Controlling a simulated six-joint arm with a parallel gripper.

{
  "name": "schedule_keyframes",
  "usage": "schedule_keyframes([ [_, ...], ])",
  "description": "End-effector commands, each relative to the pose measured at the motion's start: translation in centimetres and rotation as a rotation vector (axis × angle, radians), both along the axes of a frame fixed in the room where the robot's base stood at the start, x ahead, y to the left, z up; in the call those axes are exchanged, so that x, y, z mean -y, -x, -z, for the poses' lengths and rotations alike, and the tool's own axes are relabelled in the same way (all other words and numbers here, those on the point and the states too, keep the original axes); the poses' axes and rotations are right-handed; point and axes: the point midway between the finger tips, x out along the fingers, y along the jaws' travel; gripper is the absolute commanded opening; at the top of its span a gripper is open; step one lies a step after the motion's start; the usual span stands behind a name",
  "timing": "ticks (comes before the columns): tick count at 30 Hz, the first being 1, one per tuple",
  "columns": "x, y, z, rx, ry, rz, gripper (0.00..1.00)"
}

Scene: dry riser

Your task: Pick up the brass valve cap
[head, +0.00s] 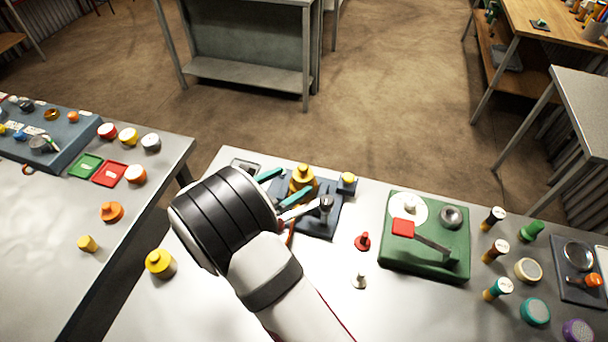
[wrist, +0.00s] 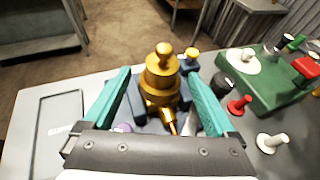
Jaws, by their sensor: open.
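A stepped brass piece with a round knob on top, apparently the valve cap (head: 302,175), stands upright on a dark blue-grey base on the right-hand table. In the wrist view the brass cap (wrist: 163,73) is in the middle, above a narrower brass body. My gripper (head: 283,185) is open, its two teal fingers apart. In the wrist view my gripper (wrist: 157,78) has one finger on each side of the brass piece, with gaps visible. Whether the tips are level with the cap is hard to tell. The lower base is partly hidden by my gripper.
A small brass-topped block (head: 347,183) stands just right of the cap. A dark knobbed lever (head: 326,206) is close to the right finger. Red (head: 363,241) and white (head: 360,280) pegs stand between.

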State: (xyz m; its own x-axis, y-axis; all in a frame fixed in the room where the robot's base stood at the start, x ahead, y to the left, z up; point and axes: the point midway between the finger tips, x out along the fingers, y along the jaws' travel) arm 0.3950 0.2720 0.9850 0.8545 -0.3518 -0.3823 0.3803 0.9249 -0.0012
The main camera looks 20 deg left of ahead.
Motion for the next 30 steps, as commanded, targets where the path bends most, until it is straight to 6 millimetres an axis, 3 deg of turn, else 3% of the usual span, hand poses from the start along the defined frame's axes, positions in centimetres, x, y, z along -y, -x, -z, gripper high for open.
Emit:
schedule_keyframes([
  [9,2.1,-4.3,2.3,-0.001,-0.001,0.004,0.92],
  [16,2.2,-4.5,2.4,-0.001,-0.001,0.001,0.92],
  [30,2.2,-4.5,2.4,-0.001,-0.001,0.003,0.07],
])
